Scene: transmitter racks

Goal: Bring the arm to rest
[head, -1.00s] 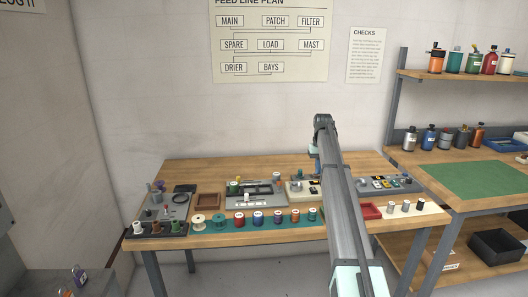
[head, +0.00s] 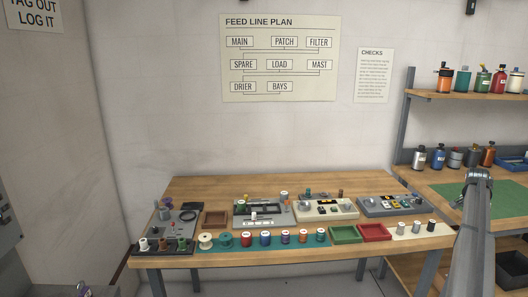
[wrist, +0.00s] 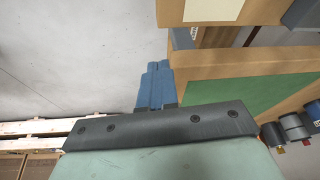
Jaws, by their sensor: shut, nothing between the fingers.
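My arm (head: 474,235) stands at the right side of the head view, in front of the right bench. My gripper (wrist: 157,68) shows in the wrist view with its two blue fingers together and nothing between them. The fingers are in open air, beside the edge of a wooden bench with a green mat (wrist: 225,98); the gap to the bench is hard to tell. In the head view I cannot make out the gripper.
A wooden table (head: 200,187) holds several spools, small panels, a green tray (head: 345,235) and a red tray (head: 375,233). The right bench has a green mat (head: 450,200) and a bottle shelf (head: 470,97). Pallets (wrist: 30,128) show low left in the wrist view.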

